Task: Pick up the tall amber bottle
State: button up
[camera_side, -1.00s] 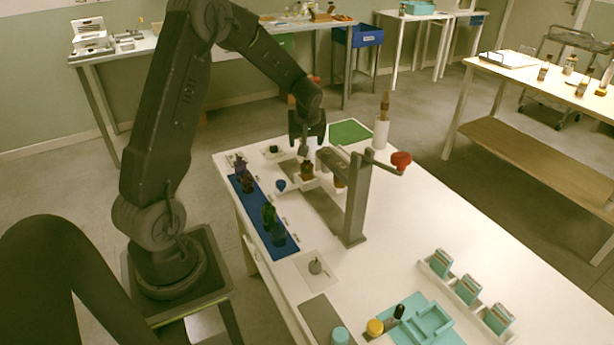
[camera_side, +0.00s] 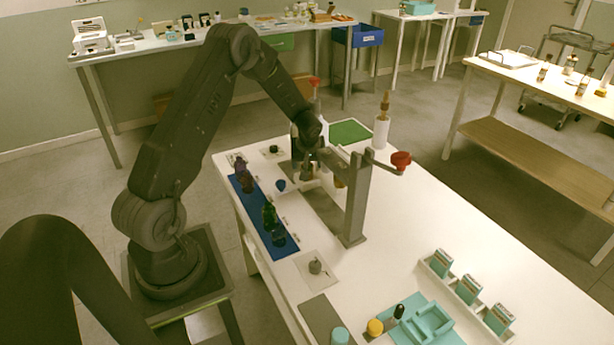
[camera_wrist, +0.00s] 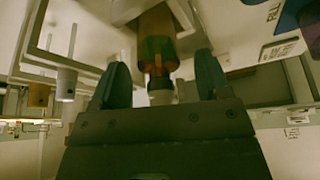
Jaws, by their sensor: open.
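An amber bottle (camera_wrist: 157,40) with a pale cap shows at the top middle of the wrist view, with its narrow neck between the two fingers. My gripper (camera_wrist: 161,78) is open, with a visible gap on each side of the bottle. In the side view my gripper (camera_side: 307,160) is lowered over the white holder at the far part of the table, and the bottle there is mostly hidden by it. Whether this is the tallest amber bottle I cannot tell.
A grey post (camera_side: 356,205) with a red knob (camera_side: 401,159) stands close to the right of my gripper. A blue mat (camera_side: 262,222) with several dark bottles lies to the left. A white cylinder (camera_side: 381,133) stands behind. The table's right middle is clear.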

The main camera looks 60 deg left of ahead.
grip_shut()
dwell(0.6)
jog(key=shift+r, duration=0.2)
jog(key=shift+r, duration=1.85)
jog(key=s+a+r, duration=0.5)
jog(key=s+r, duration=0.5)
jog(key=r, duration=0.3)
jog(key=shift+s+a, duration=0.15)
jog(key=shift+s, duration=0.05)
